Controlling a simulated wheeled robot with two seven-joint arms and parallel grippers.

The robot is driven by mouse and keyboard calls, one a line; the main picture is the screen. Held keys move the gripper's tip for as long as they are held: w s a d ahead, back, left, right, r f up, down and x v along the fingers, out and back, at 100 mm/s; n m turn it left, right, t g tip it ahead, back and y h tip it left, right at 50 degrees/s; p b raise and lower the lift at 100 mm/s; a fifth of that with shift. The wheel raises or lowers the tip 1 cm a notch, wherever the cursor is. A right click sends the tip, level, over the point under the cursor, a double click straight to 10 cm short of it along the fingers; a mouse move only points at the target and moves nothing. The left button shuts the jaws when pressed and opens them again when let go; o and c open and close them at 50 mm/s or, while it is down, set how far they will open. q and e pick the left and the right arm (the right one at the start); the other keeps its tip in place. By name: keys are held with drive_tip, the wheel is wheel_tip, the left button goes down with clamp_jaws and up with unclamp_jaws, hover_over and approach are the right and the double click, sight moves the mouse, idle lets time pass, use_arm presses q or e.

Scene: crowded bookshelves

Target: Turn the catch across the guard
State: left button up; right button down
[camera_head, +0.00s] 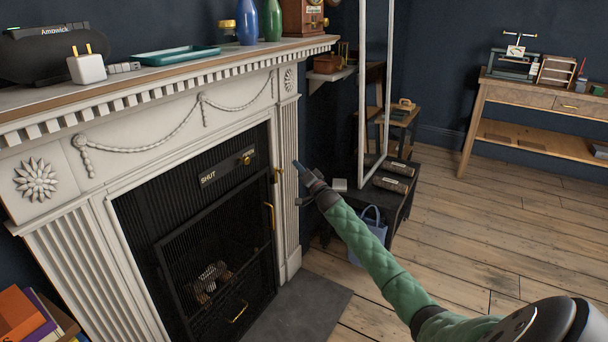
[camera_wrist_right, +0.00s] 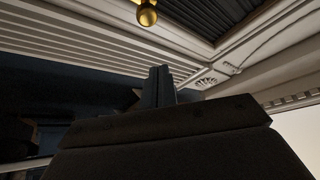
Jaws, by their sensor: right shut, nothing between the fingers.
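In the right wrist view a round brass knob (camera_wrist_right: 147,15), likely on the catch, shows at the top. My right gripper (camera_head: 296,164) is shut and empty, just right of the catch and apart from it. Its fingers (camera_wrist_right: 160,86) show below the knob. My left gripper is out of view.
A plate reading SHUT (camera_head: 225,172) with a brass knob (camera_head: 246,158) is above the guard. The white mantel (camera_head: 180,75) overhangs the fireplace. A low dark shelf (camera_head: 395,203) and a blue bag (camera_head: 368,240) stand beside my right arm. The wooden floor (camera_head: 480,230) is clear.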

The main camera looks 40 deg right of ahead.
drive_tip(key=shift+w+a+f, duration=0.45)
drive_tip(key=shift+w+a, duration=0.25)
drive_tip(key=shift+a, duration=0.05)
drive_tip(key=shift+w+a+f, duration=0.4)
drive_tip(key=shift+w+a, duration=0.25)
drive_tip(key=shift+a, duration=0.1)
drive_tip(key=shift+s+a+n+y+b, duration=0.15)
drive_tip(key=shift+a+n+y+b, duration=0.2)
drive_tip(key=shift+n, duration=0.45)
